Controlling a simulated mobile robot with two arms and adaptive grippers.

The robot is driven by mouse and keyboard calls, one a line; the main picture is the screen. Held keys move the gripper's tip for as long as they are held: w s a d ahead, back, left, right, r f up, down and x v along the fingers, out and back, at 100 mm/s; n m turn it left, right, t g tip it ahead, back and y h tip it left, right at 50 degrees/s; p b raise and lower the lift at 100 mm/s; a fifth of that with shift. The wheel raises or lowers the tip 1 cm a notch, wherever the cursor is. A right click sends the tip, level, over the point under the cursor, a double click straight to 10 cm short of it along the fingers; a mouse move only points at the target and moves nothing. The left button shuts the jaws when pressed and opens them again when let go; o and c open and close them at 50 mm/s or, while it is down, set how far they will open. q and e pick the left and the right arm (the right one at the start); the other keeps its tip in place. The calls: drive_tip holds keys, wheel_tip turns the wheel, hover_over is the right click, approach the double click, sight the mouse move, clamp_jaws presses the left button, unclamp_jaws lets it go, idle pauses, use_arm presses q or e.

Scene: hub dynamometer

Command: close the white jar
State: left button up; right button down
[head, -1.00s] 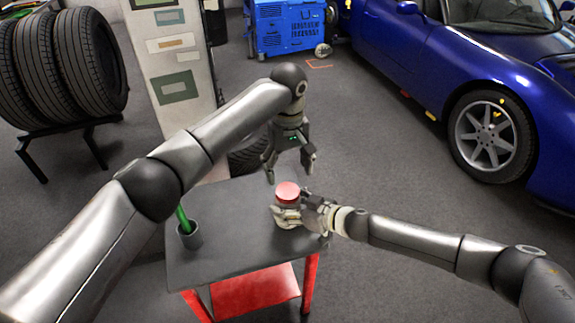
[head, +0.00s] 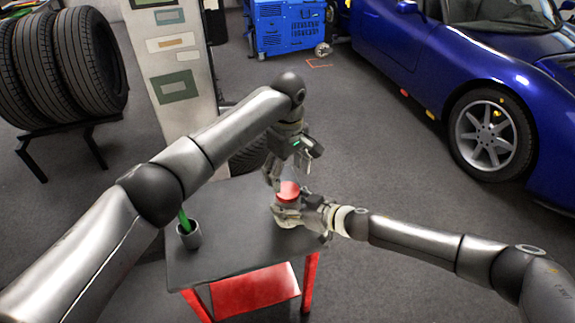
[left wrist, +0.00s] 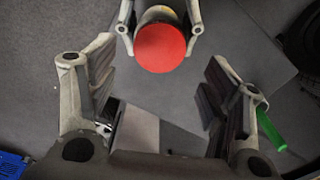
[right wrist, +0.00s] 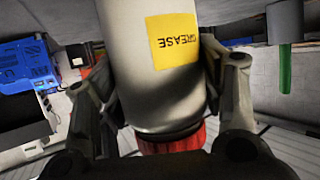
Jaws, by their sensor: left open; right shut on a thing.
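The white jar (right wrist: 150,60) has a yellow "GREASE" label and appears upside down in the right wrist view. Its red lid (left wrist: 160,48) sits on the jar's mouth; how tightly it is seated I cannot tell. In the head view the lid (head: 288,191) shows above my right gripper (head: 288,214), which is shut around the jar's body at the table's far right corner. My left gripper (head: 288,172) is open and empty just above the lid, pointing down. In the left wrist view the lid lies beyond the open fingers, toward the top, not centred between them.
The dark-topped cart (head: 225,255) has a red lower shelf. A grey cup (head: 189,237) with a green-handled item (head: 183,220) stands at its left. The tabletop between cup and jar is clear. A tyre rack, blue machine (head: 288,28) and blue car (head: 430,50) stand farther off.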

sight(288, 190)
use_arm(q)
wheel_tip(288, 190, down, 6)
drive_tip(key=shift+r, duration=0.1)
idle(0.4)
